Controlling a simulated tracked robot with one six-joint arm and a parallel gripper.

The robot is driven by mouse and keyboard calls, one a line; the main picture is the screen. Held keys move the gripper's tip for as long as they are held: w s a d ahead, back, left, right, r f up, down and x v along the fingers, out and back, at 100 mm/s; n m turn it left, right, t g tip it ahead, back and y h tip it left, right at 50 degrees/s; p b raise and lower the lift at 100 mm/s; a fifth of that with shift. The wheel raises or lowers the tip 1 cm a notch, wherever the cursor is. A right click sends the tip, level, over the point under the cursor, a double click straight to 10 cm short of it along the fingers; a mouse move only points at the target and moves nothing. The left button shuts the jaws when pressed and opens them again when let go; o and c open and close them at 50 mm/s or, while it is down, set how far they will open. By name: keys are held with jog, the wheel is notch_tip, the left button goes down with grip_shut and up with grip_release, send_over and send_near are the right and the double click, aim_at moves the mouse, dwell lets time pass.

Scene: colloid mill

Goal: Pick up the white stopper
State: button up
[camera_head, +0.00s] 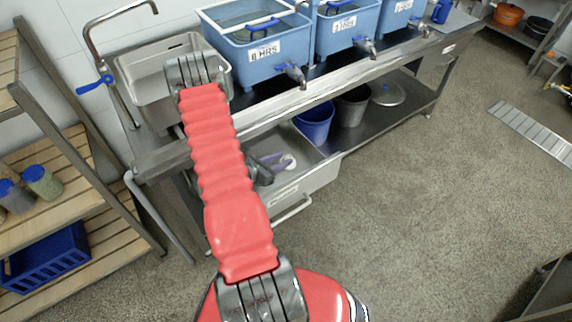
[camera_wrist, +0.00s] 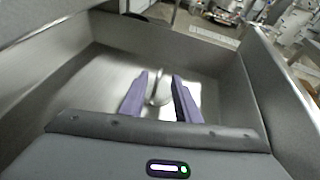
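The white stopper (camera_head: 288,162) is a small pale shape inside the open metal drawer (camera_head: 318,176) under the counter. In the wrist view a pale, rounded shape that looks like the stopper (camera_wrist: 158,92) shows between my purple fingers, low in the drawer. My gripper (camera_wrist: 160,76) is open, with its two fingers apart on either side of that shape. In the head view my gripper (camera_head: 279,160) reaches down into the drawer beside the stopper, partly hidden by my arm. I cannot tell whether either finger touches the stopper.
The drawer's metal walls (camera_wrist: 262,85) surround my gripper. A sink (camera_head: 150,85) and blue tubs (camera_head: 255,50) with taps stand on the counter above. A blue bucket (camera_head: 314,122) and a grey bucket (camera_head: 351,107) stand on the lower shelf.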

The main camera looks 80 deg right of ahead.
aim_at(284, 158)
jog(key=shift+x, duration=1.75)
jog(key=shift+c, duration=0.6)
grip_shut()
